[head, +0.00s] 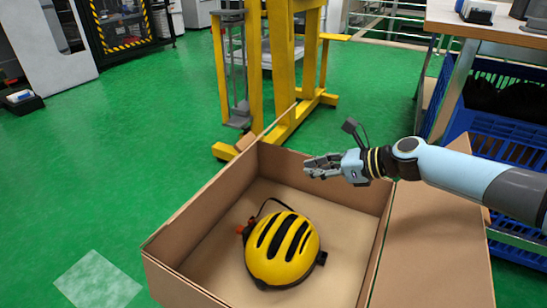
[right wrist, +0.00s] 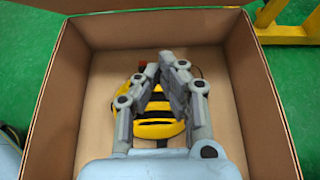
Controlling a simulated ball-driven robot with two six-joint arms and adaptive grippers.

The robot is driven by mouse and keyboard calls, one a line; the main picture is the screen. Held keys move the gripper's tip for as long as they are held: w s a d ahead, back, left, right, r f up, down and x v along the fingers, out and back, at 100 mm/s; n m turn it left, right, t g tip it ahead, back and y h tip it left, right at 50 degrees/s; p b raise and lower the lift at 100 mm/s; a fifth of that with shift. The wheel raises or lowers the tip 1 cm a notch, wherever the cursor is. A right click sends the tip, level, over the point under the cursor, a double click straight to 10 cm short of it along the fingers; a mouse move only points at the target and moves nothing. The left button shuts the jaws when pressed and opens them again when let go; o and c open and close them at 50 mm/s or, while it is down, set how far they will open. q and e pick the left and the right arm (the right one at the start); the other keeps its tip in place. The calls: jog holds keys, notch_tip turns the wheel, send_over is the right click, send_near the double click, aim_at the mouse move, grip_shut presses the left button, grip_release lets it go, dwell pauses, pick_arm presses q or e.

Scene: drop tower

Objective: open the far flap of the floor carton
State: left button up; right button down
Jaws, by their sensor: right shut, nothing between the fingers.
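The floor carton (head: 190,215) stands open on the green floor, and its inside also shows in the right wrist view (right wrist: 245,80). A wide flap (head: 435,245) lies folded outward on its right side. At the far side the wall (head: 325,182) is seen, and no flap covers the opening there; I cannot tell clearly how the far flap lies. A yellow and black helmet (head: 283,248) lies on the carton's bottom. My left gripper is out of view.
A yellow steel frame (head: 285,60) stands behind the carton, its feet close to the far left corner. A workbench (head: 500,30) with blue crates (head: 500,135) is at the right. The green floor (head: 110,170) on the left is clear.

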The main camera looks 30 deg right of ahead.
jog(key=f+b+x, duration=0.1)
jog(key=b+x, duration=0.4)
jog(key=x, duration=0.5)
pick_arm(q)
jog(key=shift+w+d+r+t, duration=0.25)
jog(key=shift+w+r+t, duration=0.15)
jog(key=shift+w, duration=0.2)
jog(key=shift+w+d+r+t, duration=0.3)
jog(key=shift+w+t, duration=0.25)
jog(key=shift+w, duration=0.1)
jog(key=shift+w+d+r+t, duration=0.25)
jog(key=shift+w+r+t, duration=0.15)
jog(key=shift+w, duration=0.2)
pick_arm(e)
jog(key=shift+w+a+r, duration=0.25)
jog(key=shift+w+r, duration=0.05)
jog(key=shift+r, duration=0.4)
jog(key=shift+w+a+r, duration=0.2)
jog(key=shift+w+r, duration=0.1)
jog(key=shift+r, duration=0.4)
jog(key=shift+w+a+r, duration=0.25)
jog(key=shift+w+r, duration=0.05)
jog(key=shift+r, duration=0.45)
pick_arm(q)
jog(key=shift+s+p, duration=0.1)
jog(key=shift+p, duration=0.2)
